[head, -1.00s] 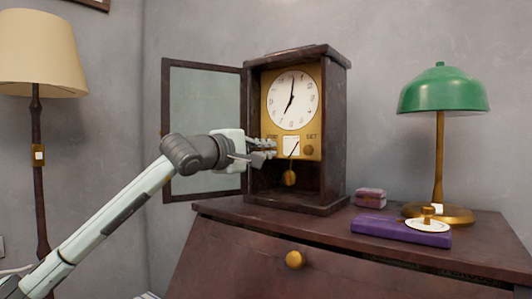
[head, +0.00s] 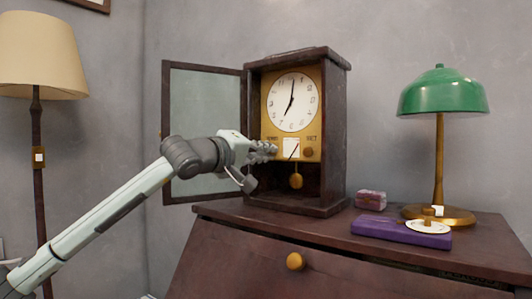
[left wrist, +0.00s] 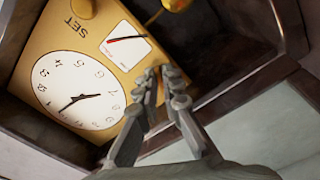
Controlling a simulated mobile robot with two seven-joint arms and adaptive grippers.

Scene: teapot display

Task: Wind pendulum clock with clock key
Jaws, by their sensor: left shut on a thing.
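The pendulum clock (head: 335,120) stands upright on a dark wooden cabinet, its glass door (head: 205,125) swung open to the left. Its white dial also shows in the left wrist view (left wrist: 75,90). Under the dial is a gold plate with a small white gauge (head: 291,149) and a knob labelled SET (head: 308,152). The pendulum bob (head: 296,181) hangs below. My left gripper (head: 273,149) is at the plate's left side, left of the gauge. Its fingers (left wrist: 160,75) are shut on what appears to be the clock key, which they hide. My right gripper is out of view.
The open door stands close behind and left of my left gripper. On the cabinet top (head: 285,219), right of the clock, are small reddish boxes (head: 370,199), a purple book (head: 390,231) with a white dish, and a green lamp (head: 443,92). A floor lamp (head: 38,60) stands left.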

